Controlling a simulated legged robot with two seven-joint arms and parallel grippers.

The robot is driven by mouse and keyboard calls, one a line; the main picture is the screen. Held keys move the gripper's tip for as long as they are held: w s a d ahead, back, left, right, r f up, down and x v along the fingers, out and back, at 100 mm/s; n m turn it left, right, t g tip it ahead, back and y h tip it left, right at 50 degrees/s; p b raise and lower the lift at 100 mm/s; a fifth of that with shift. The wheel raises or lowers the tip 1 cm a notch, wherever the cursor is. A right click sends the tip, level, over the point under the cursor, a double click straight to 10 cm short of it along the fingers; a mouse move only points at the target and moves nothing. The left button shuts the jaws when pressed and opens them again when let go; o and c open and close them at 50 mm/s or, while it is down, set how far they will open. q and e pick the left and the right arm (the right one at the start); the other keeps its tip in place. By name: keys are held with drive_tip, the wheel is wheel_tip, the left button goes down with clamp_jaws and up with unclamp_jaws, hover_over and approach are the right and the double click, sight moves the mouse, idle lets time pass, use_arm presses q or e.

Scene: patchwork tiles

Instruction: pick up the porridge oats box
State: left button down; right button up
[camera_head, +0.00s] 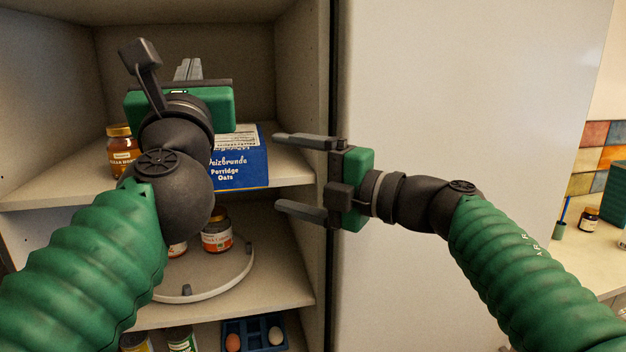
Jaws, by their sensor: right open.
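The porridge oats box (240,172) is blue and white and lies on the upper cabinet shelf, with its lettered end facing me. Its left part is hidden behind my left arm. My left gripper (188,68) reaches into the cabinet, in front of and above the box in the picture. My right gripper (282,173) is open and empty, just right of the box. Its two fingers point left, one above the other, across the cabinet's right edge.
A brown-labelled jar (122,152) stands left on the same shelf. Below, a round turntable (232,280) holds jars (217,238). A blue egg tray (254,322) and cans are on the bottom shelf. A pale panel (440,90) stands right of the cabinet; a counter (585,245) is far right.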

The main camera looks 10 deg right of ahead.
sight(268, 174)
drive_tip(key=x, duration=0.7)
drive_tip(key=shift+a+f, duration=0.1)
drive_tip(key=shift+f, duration=0.1)
clamp_jaws()
use_arm(q)
drive_tip(key=shift+r, duration=0.6)
use_arm(e)
drive_tip(key=shift+f, duration=0.1)
drive_tip(key=shift+f, duration=0.1)
use_arm(q)
drive_tip(key=v, duration=1.2)
